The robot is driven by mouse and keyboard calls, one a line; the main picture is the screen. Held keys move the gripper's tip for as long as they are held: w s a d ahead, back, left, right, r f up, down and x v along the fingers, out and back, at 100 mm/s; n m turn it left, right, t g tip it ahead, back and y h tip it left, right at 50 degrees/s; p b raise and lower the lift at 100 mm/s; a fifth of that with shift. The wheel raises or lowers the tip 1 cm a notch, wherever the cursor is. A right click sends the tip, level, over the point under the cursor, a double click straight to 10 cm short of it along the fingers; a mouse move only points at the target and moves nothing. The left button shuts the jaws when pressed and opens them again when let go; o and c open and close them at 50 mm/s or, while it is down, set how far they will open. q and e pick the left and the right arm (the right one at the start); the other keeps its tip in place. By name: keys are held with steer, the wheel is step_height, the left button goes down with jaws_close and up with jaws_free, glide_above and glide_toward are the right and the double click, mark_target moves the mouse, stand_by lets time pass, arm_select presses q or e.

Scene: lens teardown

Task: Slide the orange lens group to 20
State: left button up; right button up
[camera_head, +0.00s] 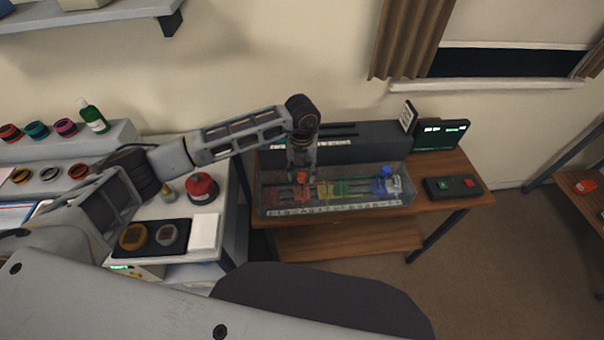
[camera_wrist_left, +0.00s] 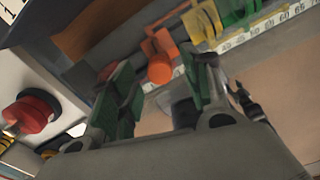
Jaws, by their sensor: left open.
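The orange lens group (camera_head: 302,179) stands in the left part of a clear-walled bench unit, left of the yellow group (camera_head: 324,191). It also shows in the left wrist view (camera_wrist_left: 160,66), with a round orange knob facing the camera. A white number scale (camera_head: 345,209) runs along the unit's front edge; the mark beside the orange group is too small to read. My left gripper (camera_head: 301,171) points down over the orange group. In the left wrist view its fingers (camera_wrist_left: 160,98) are spread and empty, with the orange knob beyond the gap. My right gripper is out of view.
Green (camera_head: 343,187) and blue (camera_head: 385,183) groups sit farther right in the unit. A button box (camera_head: 452,188) and a lit screen (camera_head: 441,135) stand to the right. A red-topped container (camera_head: 202,188) and a black tray (camera_head: 153,253) are on the white table at left.

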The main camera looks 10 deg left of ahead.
arm_select(q)
step_height(320, 180, up, 10)
stand_by(0.6)
stand_by(0.4)
